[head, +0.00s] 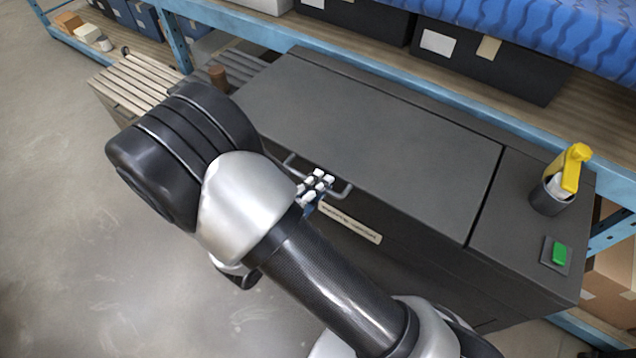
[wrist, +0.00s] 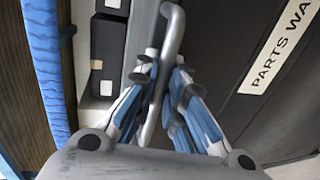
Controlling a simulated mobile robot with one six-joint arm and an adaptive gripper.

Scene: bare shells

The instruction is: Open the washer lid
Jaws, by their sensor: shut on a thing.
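The washer (head: 430,245) is a dark grey cabinet with a wide flat lid (head: 370,125) on top. The lid lies level with the panel to its right and looks closed. A grey bar handle (head: 345,191) sits at the lid's front edge; it also shows in the wrist view (wrist: 174,30). My gripper (head: 318,184) is at the middle of this handle. In the wrist view, the bar runs between the two blue-and-grey fingers of my gripper (wrist: 163,72), which are shut on it. A cream label (head: 350,222) is on the washer's front, below the handle.
A green button (head: 560,254) and a dark cup (head: 548,196) holding a yellow bottle (head: 576,168) are on the washer's right panel. A blue-framed shelf (head: 480,90) with dark bins runs behind. A slatted bench (head: 135,82) stands left. The floor (head: 70,230) at left is clear.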

